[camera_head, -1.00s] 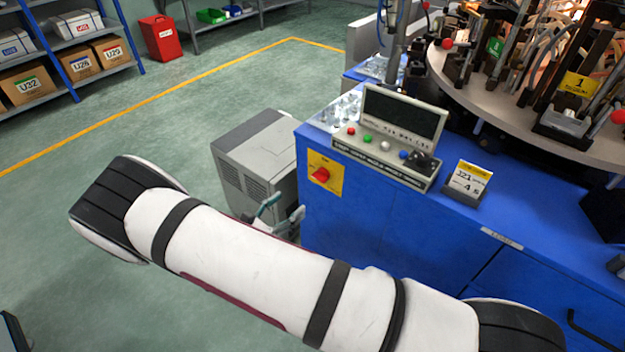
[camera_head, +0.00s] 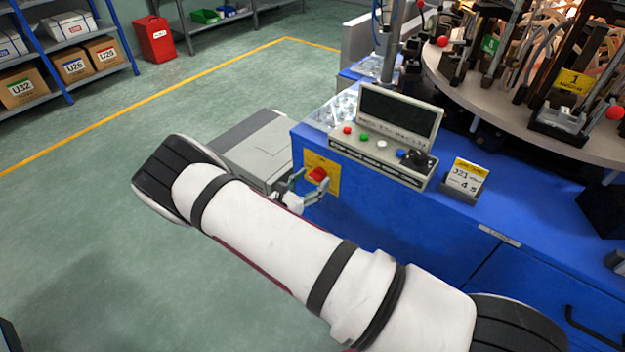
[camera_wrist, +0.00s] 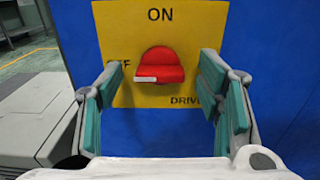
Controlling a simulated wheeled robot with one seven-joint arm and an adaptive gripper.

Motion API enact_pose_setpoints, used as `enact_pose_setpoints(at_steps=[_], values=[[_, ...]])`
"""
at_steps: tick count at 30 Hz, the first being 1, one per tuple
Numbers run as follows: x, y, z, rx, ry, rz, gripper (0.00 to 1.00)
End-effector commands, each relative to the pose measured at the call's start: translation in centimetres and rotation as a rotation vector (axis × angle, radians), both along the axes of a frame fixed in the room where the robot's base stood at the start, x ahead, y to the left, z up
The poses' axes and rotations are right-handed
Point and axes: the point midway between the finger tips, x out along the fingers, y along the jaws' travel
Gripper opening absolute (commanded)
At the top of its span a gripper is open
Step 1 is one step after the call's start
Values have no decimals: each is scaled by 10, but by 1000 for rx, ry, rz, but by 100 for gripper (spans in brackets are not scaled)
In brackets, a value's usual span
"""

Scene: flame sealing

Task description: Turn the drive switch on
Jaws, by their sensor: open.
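The drive switch (camera_wrist: 160,66) is a red rotary knob on a yellow plate (camera_wrist: 213,22) marked ON at the top, OFF at the left and DRIVE at the lower right. A white mark on the knob lies toward its left, on the OFF side. In the head view the red knob (camera_head: 317,174) is on the blue cabinet's side. My gripper (camera_wrist: 160,92) is open, with one green-padded finger on each side of the knob in the wrist view. I see gaps between fingers and knob. The gripper also shows in the head view (camera_head: 306,186), partly hidden by my arm.
A control panel (camera_head: 380,158) with coloured buttons and a dark screen stands on the blue cabinet (camera_head: 400,215). A card holder (camera_head: 464,180) stands right of it. A round table (camera_head: 500,95) with tubing is behind. A grey box (camera_head: 255,150) stands left of the cabinet.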

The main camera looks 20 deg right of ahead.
Motion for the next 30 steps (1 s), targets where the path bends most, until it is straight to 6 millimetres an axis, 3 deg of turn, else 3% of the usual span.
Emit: enact_pose_setpoints(at_steps=[12,18,30], values=[[4,-6,0,0,0,0,58],[4,-6,0,0,0,0,12],[4,-6,0,28,-40,0,12]])
